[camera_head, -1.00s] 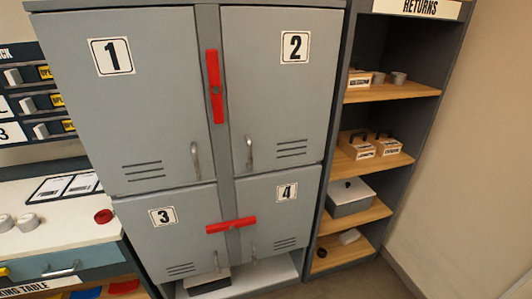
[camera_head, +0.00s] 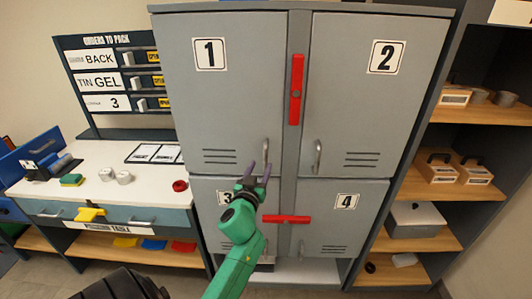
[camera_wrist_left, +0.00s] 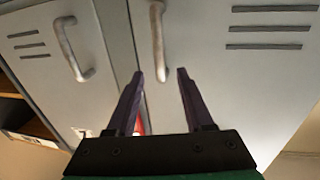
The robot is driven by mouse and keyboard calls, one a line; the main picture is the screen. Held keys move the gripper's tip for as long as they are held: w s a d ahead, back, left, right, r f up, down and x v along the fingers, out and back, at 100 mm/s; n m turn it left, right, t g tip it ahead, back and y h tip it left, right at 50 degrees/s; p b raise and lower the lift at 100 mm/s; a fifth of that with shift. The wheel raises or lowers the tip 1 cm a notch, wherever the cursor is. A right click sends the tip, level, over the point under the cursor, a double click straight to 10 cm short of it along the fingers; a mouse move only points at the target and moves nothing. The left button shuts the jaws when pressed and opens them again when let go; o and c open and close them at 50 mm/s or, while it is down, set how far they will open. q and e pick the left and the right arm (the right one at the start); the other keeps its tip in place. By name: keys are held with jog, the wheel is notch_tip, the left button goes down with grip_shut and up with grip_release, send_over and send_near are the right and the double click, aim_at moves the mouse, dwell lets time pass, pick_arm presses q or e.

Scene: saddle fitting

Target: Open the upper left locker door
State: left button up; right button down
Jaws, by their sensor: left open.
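The upper left locker door (camera_head: 225,110), marked 1, is grey and shut. Its metal handle (camera_head: 266,152) is upright near the door's lower right corner and also shows in the left wrist view (camera_wrist_left: 157,40). My left gripper (camera_head: 258,170) is open, with dark purple fingers pointing at the lower end of that handle. In the wrist view the handle lies just beyond the fingertips (camera_wrist_left: 161,75), and nothing is held. A red bar (camera_head: 296,90) stands upright on the post between doors 1 and 2. My right gripper is out of view.
Door 2 (camera_head: 362,100) and its handle (camera_head: 318,156) are to the right, shut. A horizontal red bar (camera_head: 286,219) sits between lower doors 3 and 4. A white-topped packing table (camera_head: 90,195) stands left; shelves (camera_head: 480,115) with boxes stand right.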

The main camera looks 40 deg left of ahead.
aim_at(265, 158)
pick_arm(q)
jog(key=x, duration=0.7)
jog(key=shift+w+a, duration=0.15)
jog(key=shift+w, duration=0.1)
jog(key=shift+s, duration=0.1)
grip_shut()
jog(key=shift+f, duration=0.1)
dwell(0.7)
